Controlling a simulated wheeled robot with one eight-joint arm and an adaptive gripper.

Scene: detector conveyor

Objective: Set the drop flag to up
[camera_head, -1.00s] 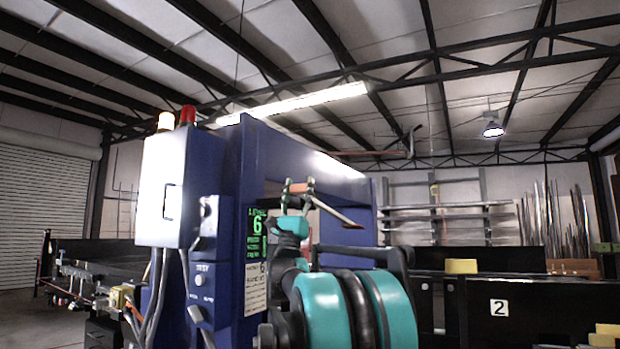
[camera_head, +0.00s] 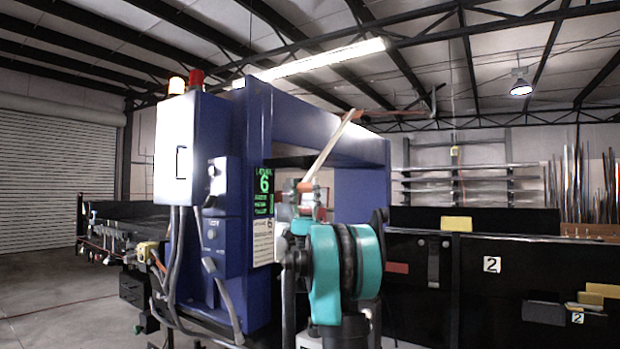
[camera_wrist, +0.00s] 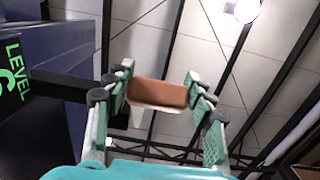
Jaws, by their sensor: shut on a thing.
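The drop flag (camera_head: 333,143) is a thin pale strip on the blue gantry's near side. It slants steeply up and to the right. Its orange-brown block (camera_wrist: 158,93) lies between the fingers in the wrist view, with a bit of pale strip below it. My gripper (camera_head: 305,187) points upward at the strip's lower end and is shut on the block. In the wrist view my gripper (camera_wrist: 158,95) has green-padded fingers on both sides of it. The flag's pivot is hidden or too small to tell.
The blue gantry (camera_head: 318,121) carries a grey box (camera_head: 175,150) with amber and red lamps, and a green display (camera_head: 263,190) reading 6. Black conveyor panels (camera_head: 505,265) run to the right. Open floor (camera_head: 50,290) shows at the left.

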